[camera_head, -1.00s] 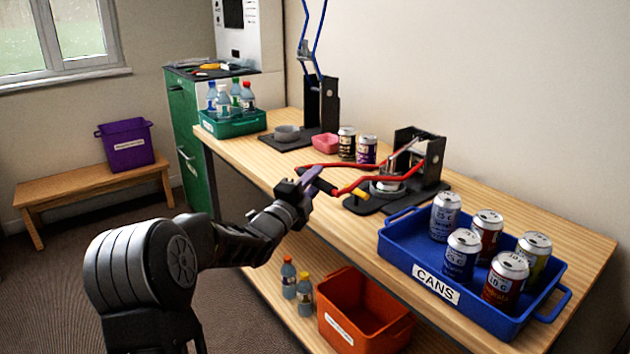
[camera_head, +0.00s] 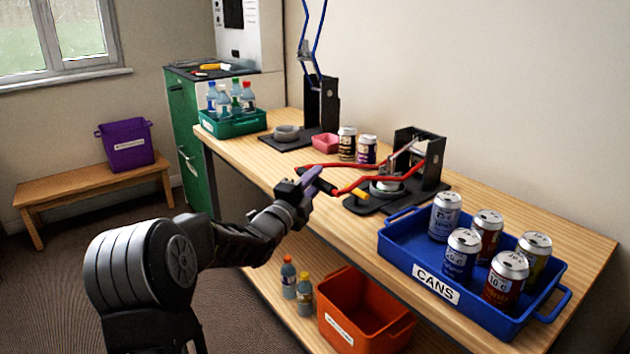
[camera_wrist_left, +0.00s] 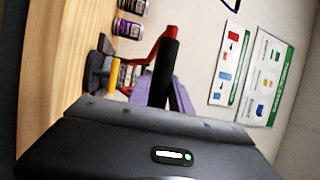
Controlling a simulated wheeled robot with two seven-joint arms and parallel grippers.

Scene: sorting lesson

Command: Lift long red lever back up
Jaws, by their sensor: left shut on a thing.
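The long red lever (camera_head: 357,187) belongs to a black can crusher (camera_head: 432,160) on the wooden bench. It is swung down, its red arms reaching out low over the bench toward the left to a black handle grip. My left gripper (camera_head: 305,184) is shut on that black grip at the bench's front edge. In the left wrist view the black grip (camera_wrist_left: 164,72) with its red end stands between the purple fingers. A can (camera_head: 387,186) sits in the crusher, partly hidden by the lever. My right gripper is not in view.
A blue tray (camera_head: 393,257) labelled CANS holds several cans right of the crusher. Two cans (camera_head: 347,145) and a pink bowl (camera_head: 326,142) stand behind the lever. A second press with blue lever arms (camera_head: 320,40) raised stands farther back. An orange bin (camera_head: 366,310) sits on the lower shelf.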

